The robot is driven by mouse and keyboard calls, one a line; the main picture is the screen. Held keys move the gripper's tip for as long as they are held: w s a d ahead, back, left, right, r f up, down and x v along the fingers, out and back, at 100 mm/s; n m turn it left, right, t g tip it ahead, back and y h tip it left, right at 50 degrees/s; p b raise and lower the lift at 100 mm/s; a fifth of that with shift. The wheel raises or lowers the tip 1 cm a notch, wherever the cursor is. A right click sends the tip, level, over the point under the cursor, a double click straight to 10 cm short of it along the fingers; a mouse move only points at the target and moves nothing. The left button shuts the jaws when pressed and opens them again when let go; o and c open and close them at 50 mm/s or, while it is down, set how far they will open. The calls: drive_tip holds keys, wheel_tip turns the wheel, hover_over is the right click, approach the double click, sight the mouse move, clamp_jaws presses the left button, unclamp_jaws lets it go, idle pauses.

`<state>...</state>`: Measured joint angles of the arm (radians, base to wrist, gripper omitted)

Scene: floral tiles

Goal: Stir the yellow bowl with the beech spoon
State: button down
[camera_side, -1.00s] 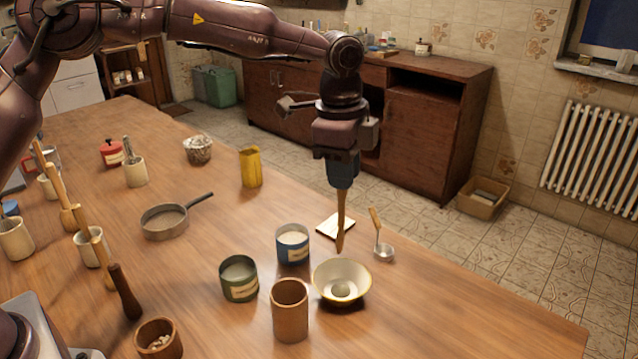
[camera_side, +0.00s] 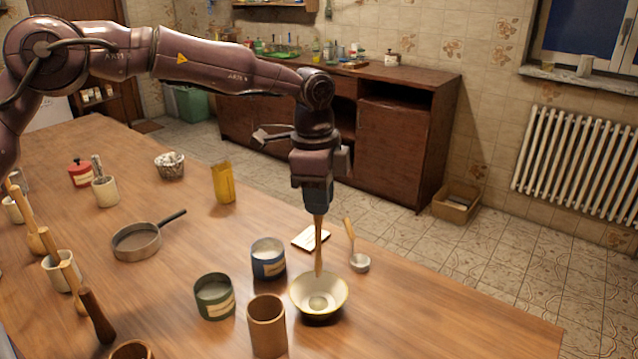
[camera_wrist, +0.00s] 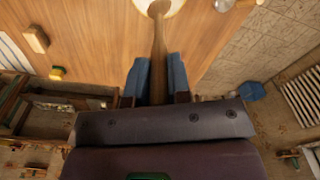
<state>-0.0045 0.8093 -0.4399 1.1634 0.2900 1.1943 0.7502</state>
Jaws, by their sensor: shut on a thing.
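The yellow bowl (camera_side: 319,309), pale inside with a yellowish rim, stands upright near the table's front edge. My gripper (camera_side: 317,205) is above it, pointing down, shut on the beech spoon (camera_side: 318,243). The spoon hangs nearly upright, its lower end over the bowl's far inner side; whether it touches the bowl is unclear. In the wrist view the spoon (camera_wrist: 158,60) runs from between my blue fingers to the bowl (camera_wrist: 175,6), which is cut off by the top edge.
A wooden cup (camera_side: 267,335), a green tin (camera_side: 214,305) and a blue tin (camera_side: 268,268) stand close left of the bowl. A ladle (camera_side: 359,262) and a white card (camera_side: 311,238) lie behind it. The table right of the bowl is clear.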

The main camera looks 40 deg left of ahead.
sight(318, 225)
drive_tip(key=shift+f, duration=1.5)
drive_tip(key=shift+f, duration=2.4)
drive_tip(key=shift+w+a, duration=0.1)
